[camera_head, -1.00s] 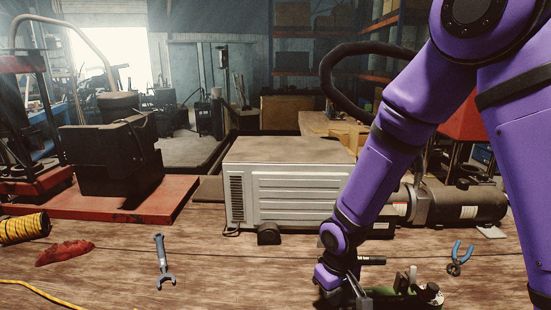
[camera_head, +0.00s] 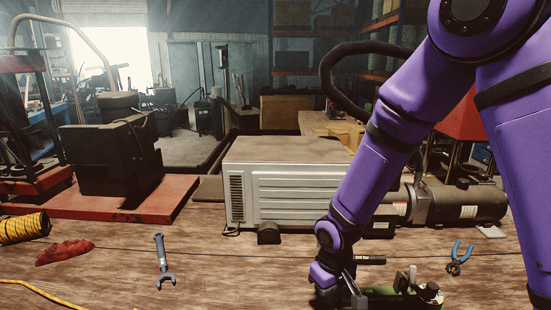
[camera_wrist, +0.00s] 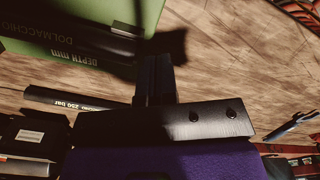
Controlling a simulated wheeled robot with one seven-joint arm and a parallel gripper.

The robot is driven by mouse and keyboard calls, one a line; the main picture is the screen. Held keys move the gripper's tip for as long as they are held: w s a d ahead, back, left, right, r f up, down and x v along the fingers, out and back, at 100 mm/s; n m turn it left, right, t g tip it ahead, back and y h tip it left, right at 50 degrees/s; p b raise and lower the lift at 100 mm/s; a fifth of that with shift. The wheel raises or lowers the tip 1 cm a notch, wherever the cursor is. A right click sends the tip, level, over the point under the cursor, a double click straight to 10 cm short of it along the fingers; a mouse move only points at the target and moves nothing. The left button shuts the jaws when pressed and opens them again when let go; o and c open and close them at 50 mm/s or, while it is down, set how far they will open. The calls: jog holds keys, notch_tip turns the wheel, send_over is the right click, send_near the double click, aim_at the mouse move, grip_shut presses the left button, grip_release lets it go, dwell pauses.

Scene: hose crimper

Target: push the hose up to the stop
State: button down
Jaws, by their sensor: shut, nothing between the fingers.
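The green crimper (camera_head: 405,298) lies at the bottom edge in the head view, right of my gripper. In the wrist view its green plate (camera_wrist: 90,12) and a dark strip lettered "DEPTH mm" show at upper left. A black hose piece (camera_head: 370,260) with pale print lies behind the crimper; a black length printed "250 bar" (camera_wrist: 70,99) shows in the wrist view. My gripper (camera_wrist: 160,72) is shut and empty, low beside the crimper's left end. Its tips lie in dark shadow; I cannot tell whether they touch the hose. The stop is not distinguishable.
A grey metal housing (camera_head: 290,180) stands behind, with a dark cylindrical motor (camera_head: 470,204) to its right. Blue pliers (camera_head: 459,258) lie right of the crimper. A wrench (camera_head: 162,262) and red rag (camera_head: 65,252) lie left. The wooden bench between wrench and gripper is clear.

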notch_tip(320, 180, up, 8)
jog(key=shift+f, duration=0.15)
dwell(0.7)
jog(key=s+d+r+m+t, duration=0.1)
jog(key=s+d+r, duration=0.1)
jog(key=d+r, duration=0.45)
jog(key=s+d+r+m+t, duration=0.2)
jog(key=s+d+r, duration=0.1)
jog(key=r, duration=0.6)
jog(key=s+d+r+m+t, duration=0.1)
jog(key=s+d+r, duration=0.3)
jog(key=s, duration=0.2)
jog(key=s+d+r+m+t, duration=0.1)
jog(key=s+d+r, duration=0.3)
jog(key=s, duration=0.3)
jog(key=shift+s+r+m, duration=0.2)
jog(key=shift+r+m, duration=0.1)
